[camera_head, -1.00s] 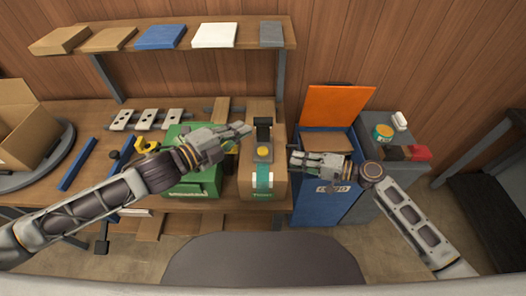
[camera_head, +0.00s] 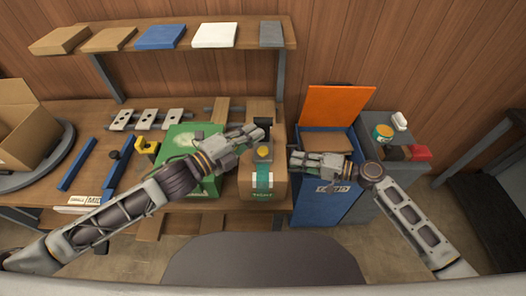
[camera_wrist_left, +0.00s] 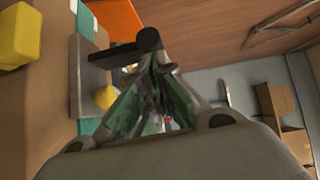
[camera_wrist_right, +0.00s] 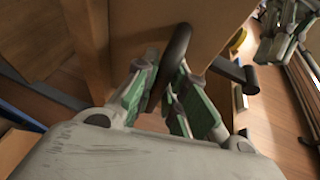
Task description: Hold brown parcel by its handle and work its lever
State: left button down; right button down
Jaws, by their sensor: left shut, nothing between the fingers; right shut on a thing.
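The brown parcel (camera_head: 263,188) stands at the table's front edge, with green tape and a yellow button (camera_head: 264,152) on a grey plate. Its black lever (camera_head: 265,122) sticks out behind the button; in the left wrist view its round end (camera_wrist_left: 148,40) is just beyond my left fingertips. My left gripper (camera_head: 260,133) is shut and empty, close by the lever; I cannot tell whether they touch. My right gripper (camera_head: 294,160) is at the parcel's right side, shut on its dark handle (camera_wrist_right: 178,55). The right wrist view also shows the lever (camera_wrist_right: 240,75).
A green box (camera_head: 190,140) stands left of the parcel, partly under my left arm. A blue bin (camera_head: 318,205) with an orange lid (camera_head: 336,106) is at the right. A shelf (camera_head: 188,38) with several flat boxes runs above the table.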

pick_arm(q)
jog(key=shift+s+d+f+m+t+h, duration=0.2)
jog(key=shift+s+d+f+m+h, duration=0.1)
jog(key=shift+d, duration=0.15)
jog(key=shift+s+d+f+m+t+h, duration=0.2)
jog(key=shift+s+d, duration=0.1)
jog(key=shift+d, duration=0.1)
pick_arm(e)
jog(key=shift+f, duration=0.15)
pick_arm(q)
jog(key=shift+s+d+f+m+t, duration=0.4)
jog(key=shift+s+f+t, duration=0.15)
jog(key=shift+f, duration=0.15)
jog(key=shift+s+f, duration=0.1)
jog(key=shift+s, duration=0.45)
pick_arm(e)
jog(key=c, duration=1.4)
grip_release()
jog(key=shift+d, duration=0.1)
jog(key=shift+v, duration=5.95)
